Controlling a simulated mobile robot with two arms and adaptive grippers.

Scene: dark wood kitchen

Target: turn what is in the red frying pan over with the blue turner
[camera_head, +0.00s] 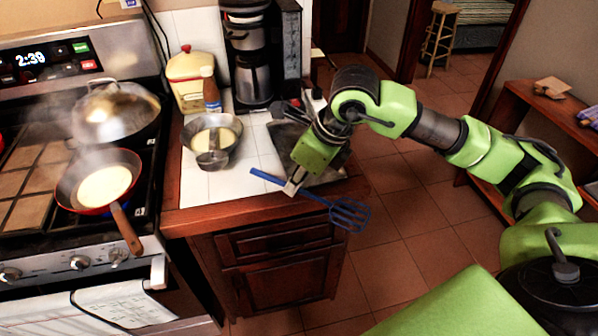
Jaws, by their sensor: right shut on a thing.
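The red frying pan (66,193) stands on the stove's front burner, its wooden handle (126,230) pointing toward the front right. A pale yellow pancake (104,187) lies flat in it, with steam above. My right gripper (292,187) is shut on the blue turner (349,213) over the counter's front edge. The turner's slotted head points right, out past the counter corner, and its handle end points left toward the stove. The pan is well to the left of the gripper, apart from the turner. My left gripper is not in view.
A metal bowl of batter with a ladle (212,140) stands on the tiled counter (196,187). A lidded wok (117,113) sits on the rear burner. A coffee maker (250,60), a bottle (210,90) and a yellow canister (190,80) stand behind. The floor right of the counter is clear.

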